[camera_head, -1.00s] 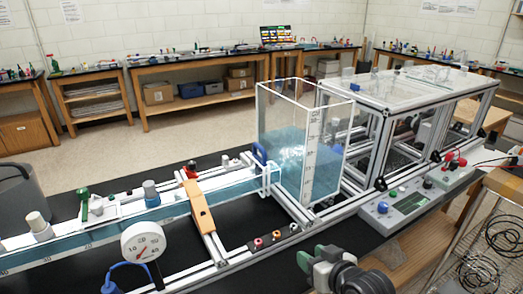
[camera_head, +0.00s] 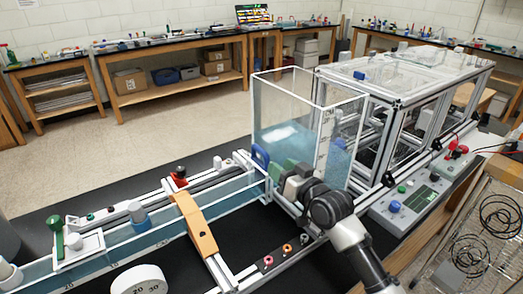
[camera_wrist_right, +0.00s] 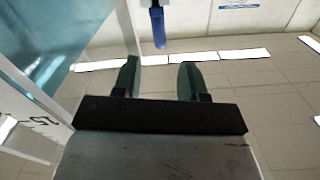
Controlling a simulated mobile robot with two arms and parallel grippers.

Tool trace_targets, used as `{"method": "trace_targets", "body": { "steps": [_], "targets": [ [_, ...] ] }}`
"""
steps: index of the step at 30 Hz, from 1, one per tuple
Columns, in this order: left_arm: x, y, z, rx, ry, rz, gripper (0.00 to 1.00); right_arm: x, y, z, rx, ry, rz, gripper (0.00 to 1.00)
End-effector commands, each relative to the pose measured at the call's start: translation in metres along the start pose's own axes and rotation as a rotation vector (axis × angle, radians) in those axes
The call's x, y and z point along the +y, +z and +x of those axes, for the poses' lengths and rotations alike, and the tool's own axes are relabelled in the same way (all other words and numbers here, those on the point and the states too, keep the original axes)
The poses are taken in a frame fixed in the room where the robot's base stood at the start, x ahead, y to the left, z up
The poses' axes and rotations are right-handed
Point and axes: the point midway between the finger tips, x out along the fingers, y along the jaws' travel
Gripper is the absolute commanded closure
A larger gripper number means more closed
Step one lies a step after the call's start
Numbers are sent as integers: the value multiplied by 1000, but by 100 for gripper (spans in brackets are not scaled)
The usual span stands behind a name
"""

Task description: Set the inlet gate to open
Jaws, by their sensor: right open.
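A blue handle (camera_head: 260,157), which looks like that of the inlet gate, stands at the near left corner of the clear water tank (camera_head: 290,110), where the channel (camera_head: 140,232) meets it. My right gripper (camera_head: 282,170) is in front of the tank, just right of the handle in the head view. In the right wrist view the two green fingers (camera_wrist_right: 158,75) are apart with nothing between them. The blue handle (camera_wrist_right: 158,27) shows beyond the fingertips, roughly centred on the gap. I cannot tell the gate's position. My left gripper is out of view.
The tank wall (camera_wrist_right: 45,85) is close on the left in the right wrist view. An orange-brown crosspiece (camera_head: 195,225) spans the channel. A round gauge (camera_head: 138,283) and small knobs (camera_head: 287,248) are nearer. A control box (camera_head: 408,200) is at right.

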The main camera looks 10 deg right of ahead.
Motion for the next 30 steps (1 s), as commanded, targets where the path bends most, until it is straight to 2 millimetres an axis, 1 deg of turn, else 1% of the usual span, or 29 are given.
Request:
{"method": "trace_targets", "body": {
  "steps": [1,5,9,12,18,25,26,30],
  "targets": [
    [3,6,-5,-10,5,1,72,0,-4,12,2,0,1,58],
    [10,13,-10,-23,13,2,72,0,-3,38,1,0,1,58],
    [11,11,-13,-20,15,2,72,0,-2,60,1,0,0,58],
    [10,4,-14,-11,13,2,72,-1,-1,71,1,-1,1,58],
    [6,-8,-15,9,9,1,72,0,-1,80,0,0,-1,58],
    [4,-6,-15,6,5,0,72,0,0,80,0,0,-1,58],
    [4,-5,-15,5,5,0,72,0,0,80,0,0,-1,61],
    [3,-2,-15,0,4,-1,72,0,0,80,0,0,0,82]
  ]
}}
